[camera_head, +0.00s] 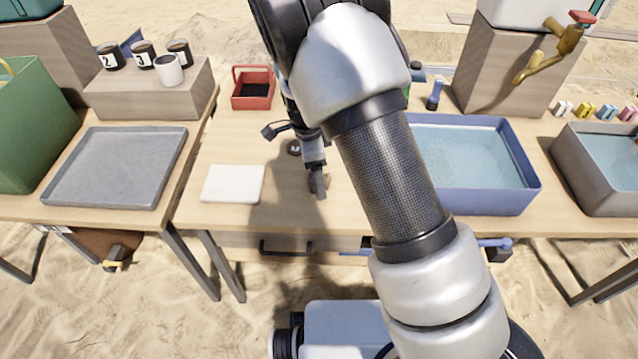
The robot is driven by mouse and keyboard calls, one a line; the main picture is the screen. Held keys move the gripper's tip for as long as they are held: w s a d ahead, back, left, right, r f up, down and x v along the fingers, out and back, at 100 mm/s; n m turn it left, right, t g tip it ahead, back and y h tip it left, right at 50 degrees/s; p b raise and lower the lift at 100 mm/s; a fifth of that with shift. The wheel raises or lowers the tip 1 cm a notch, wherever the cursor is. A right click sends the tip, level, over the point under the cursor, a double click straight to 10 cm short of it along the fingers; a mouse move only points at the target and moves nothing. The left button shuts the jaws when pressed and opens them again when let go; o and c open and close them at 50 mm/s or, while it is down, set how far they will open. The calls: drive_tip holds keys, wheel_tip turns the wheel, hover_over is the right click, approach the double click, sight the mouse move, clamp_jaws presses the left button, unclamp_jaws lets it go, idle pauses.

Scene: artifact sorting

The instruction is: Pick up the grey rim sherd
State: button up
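My gripper (318,184) points down at the middle table (255,210), just right of a white flat slab (233,183). Its fingertips are low, at or close to the tabletop. They are small and blurred here, so I cannot tell whether they are open or shut, or whether anything is between them. I cannot make out the grey rim sherd. It may be hidden at the fingertips or behind my arm.
A red caddy (252,104) stands behind. A blue basin (531,181) of water is right of my arm, with a grey basin (575,178) beyond. A grey tray (60,190), green crate (30,125) and numbered cups (143,53) are left.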

drive_tip(key=shift+r, duration=0.1)
drive_tip(key=c, duration=1.1)
drive_tip(key=shift+r, duration=0.1)
